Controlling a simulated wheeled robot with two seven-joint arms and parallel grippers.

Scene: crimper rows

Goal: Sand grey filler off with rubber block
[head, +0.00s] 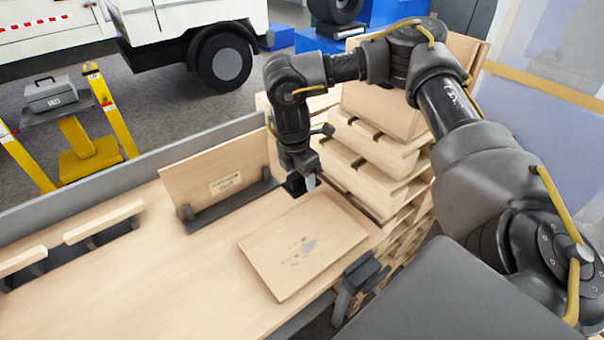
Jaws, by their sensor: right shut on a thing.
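A light wooden panel (335,234) lies flat near the right end of the bench. Grey filler patches (303,248) show in scattered spots at its middle. My right gripper (301,186) is just above the panel's far left edge, pointing down. My left gripper is out of view.
An upright board (205,165) labelled "OUT" stands in a dark slotted holder (230,205) behind the panel. A dark clamp-like fixture (360,280) sits at the bench's right edge. Stacked wooden trays (365,160) stand beyond. The bench (150,290) is clear at front left.

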